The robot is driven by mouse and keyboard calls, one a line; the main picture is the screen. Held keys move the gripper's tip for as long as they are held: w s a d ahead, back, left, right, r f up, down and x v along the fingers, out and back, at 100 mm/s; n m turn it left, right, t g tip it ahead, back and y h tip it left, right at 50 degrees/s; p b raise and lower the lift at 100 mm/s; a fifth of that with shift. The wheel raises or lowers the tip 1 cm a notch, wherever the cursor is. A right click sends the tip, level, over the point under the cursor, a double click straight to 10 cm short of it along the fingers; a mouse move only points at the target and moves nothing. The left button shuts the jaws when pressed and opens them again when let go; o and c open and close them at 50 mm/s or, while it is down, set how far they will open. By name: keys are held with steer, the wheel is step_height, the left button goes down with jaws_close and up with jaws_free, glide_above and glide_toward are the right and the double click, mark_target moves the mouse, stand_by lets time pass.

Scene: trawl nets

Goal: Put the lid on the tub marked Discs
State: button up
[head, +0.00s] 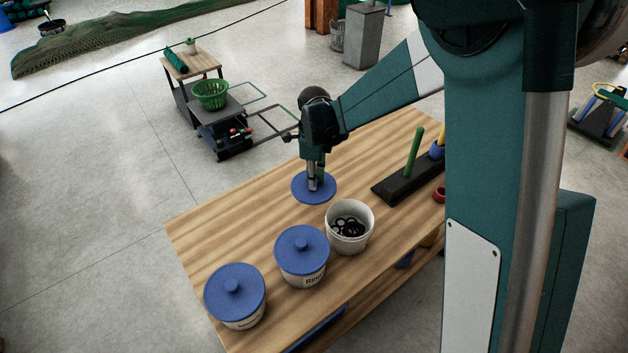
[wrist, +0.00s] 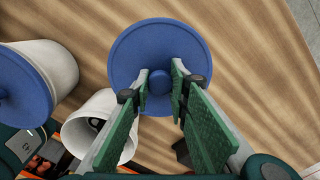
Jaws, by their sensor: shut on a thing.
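My gripper (head: 313,183) is shut on the knob of a round blue lid (head: 300,189). The wrist view shows the fingers (wrist: 159,82) on either side of the knob, with the lid (wrist: 158,42) face-on beneath them. The lid looks level; whether it touches the table I cannot tell. An open white tub (head: 352,247) with dark ring-like or disc-like pieces inside stands just in front and to the right of the lid. In the wrist view this tub (wrist: 118,146) is at lower left, partly behind a finger. Its marking does not show.
Two white tubs with blue lids, one marked "Rin…" (head: 302,250) and one with small unreadable print (head: 235,288), stand along the front of the wooden table (head: 240,220). A dark rack (head: 398,190) with a green upright lies at right. The table's back left is clear.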

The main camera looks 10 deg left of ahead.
steer(key=shift+w, duration=0.1)
stand_by(0.3)
steer(key=shift+w+d+r+n, duration=0.2)
steer(key=shift+w+d+n, duration=0.1)
steer(key=shift+w, duration=0.15)
steer(key=w+d+r+n+p, duration=0.1)
steer(key=w+d+r+n, duration=0.4)
steer(key=w+d, duration=0.25)
steer(key=w+d+r+n, duration=0.45)
steer(key=w+d, duration=0.25)
steer(key=d, duration=0.2)
steer(key=w+d+r+n+p, duration=0.1)
steer(key=w+d+r+n, duration=0.3)
steer(key=w+d+n, duration=0.35)
steer(key=s+a+f+m+p, duration=0.1)
steer(key=s+a+m+p, duration=0.3)
steer(key=s, duration=0.8)
steer(key=s+a+f+m+p, duration=0.2)
steer(key=s+m, duration=0.5)
steer(key=s, duration=0.5)
steer(key=s+a+f+m+p, duration=0.1)
steer(key=s+a+m+p, duration=0.4)
steer(key=s, duration=0.7)
steer(key=shift+a+f+m+p, duration=0.15)
steer(key=shift+a+m+p, duration=0.2)
steer(key=shift+m+p, duration=0.5)
steer(key=shift+s+f, duration=0.1)
steer(key=shift+f, duration=0.1)
